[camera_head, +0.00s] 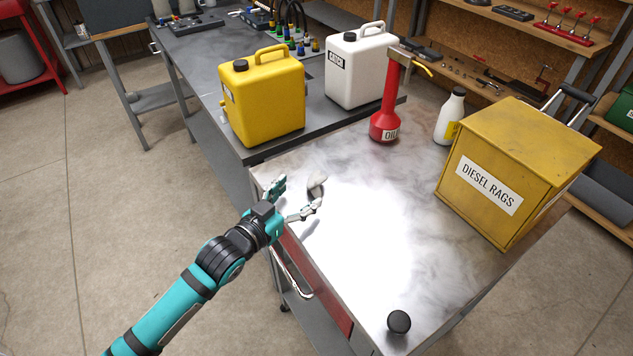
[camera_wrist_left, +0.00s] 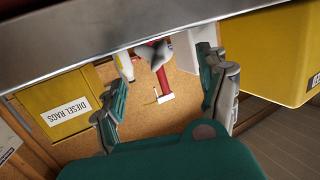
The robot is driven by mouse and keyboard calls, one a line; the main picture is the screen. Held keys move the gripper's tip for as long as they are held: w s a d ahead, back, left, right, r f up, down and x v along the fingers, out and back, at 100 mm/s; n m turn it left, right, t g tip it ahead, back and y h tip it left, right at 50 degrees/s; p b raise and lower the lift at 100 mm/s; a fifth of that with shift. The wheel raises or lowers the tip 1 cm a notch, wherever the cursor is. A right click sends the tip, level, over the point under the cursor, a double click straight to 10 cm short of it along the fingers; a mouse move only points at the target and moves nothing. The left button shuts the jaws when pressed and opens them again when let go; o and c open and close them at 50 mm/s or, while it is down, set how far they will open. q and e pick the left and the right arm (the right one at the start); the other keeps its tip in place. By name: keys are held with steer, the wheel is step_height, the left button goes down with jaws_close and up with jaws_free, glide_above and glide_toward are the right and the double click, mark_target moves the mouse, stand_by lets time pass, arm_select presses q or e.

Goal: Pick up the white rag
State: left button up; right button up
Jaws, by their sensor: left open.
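The white rag (camera_head: 316,186) is a small, crumpled, pale grey-white piece near the left edge of the metal table (camera_head: 375,235). It also shows as a pale shape in the left wrist view (camera_wrist_left: 157,56), between and beyond the fingers. My left gripper (camera_head: 294,198) is open at the table's left edge, its fingers spread toward the rag. The rag is just ahead of the fingertips, and I cannot tell whether they touch it. Both fingers also show in the left wrist view (camera_wrist_left: 167,88). My right gripper is not in view.
A yellow "DIESEL RAGS" box (camera_head: 515,160) stands at the table's right. A red bottle (camera_head: 386,112) and white bottle (camera_head: 450,116) stand at the back. Yellow (camera_head: 262,100) and white (camera_head: 358,70) canisters are on the adjoining bench. A black knob (camera_head: 399,321) is near the front.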

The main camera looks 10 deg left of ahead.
mark_target(311, 184)
arm_select(q)
steer(key=shift+d+f+p+x, duration=0.15)
steer(key=shift+p+x, duration=0.1)
steer(key=shift+x, duration=1.15)
steer(key=shift+d+f+p+x, duration=0.1)
steer(key=shift+p+x, duration=0.15)
steer(key=shift+x, duration=1.1)
steer(key=shift+s, duration=0.2)
steer(key=c, duration=1.3)
steer(key=shift+r, duration=0.55)
step_height(311, 184, up, 2)
steer(key=shift+r, duration=0.1)
steer(key=s+b, duration=0.1)
steer(key=s, duration=0.4)
steer(key=s+a+r, duration=0.1)
steer(key=s, duration=0.4)
steer(key=s+a+b, duration=0.1)
steer(key=s, duration=0.5)
steer(key=shift+r+b, duration=0.35)
steer(key=shift+r, duration=0.05)
